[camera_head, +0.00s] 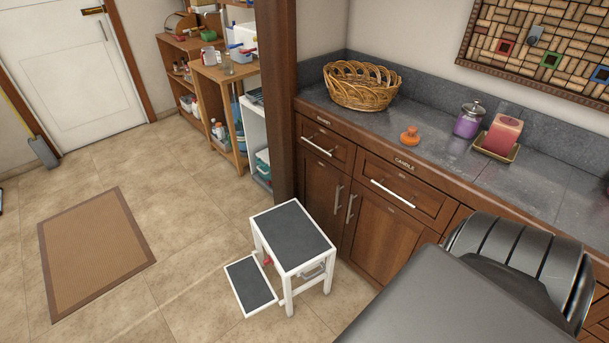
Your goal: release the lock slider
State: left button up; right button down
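I cannot identify a lock slider with certainty. A white step stool (291,238) with dark grey treads stands on the tiled floor in front of the cabinet. A small red part (268,260) shows on its frame beside the lower step, and a grey metal bracket (314,270) shows on its right side. The white door (68,70) at the far left is closed. A small brass-coloured fitting (92,11) is near its upper right edge. Neither of my grippers is in view.
A wooden cabinet (380,230) with a grey counter holds a wicker basket (361,86), a purple jar (468,120) and a pink candle (502,134). A brown mat (95,250) lies left. Open floor is between. My own dark body part covers the lower right.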

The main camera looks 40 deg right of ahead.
aim_at(268, 260)
jog(key=z, duration=0.55)
jog(key=i, duration=0.5)
jog(key=z, duration=2)
jog(key=k, duration=1.25)
jog(key=u, duration=2.05)
jog(key=i, duration=0.5)
jog(key=z, duration=0.05)
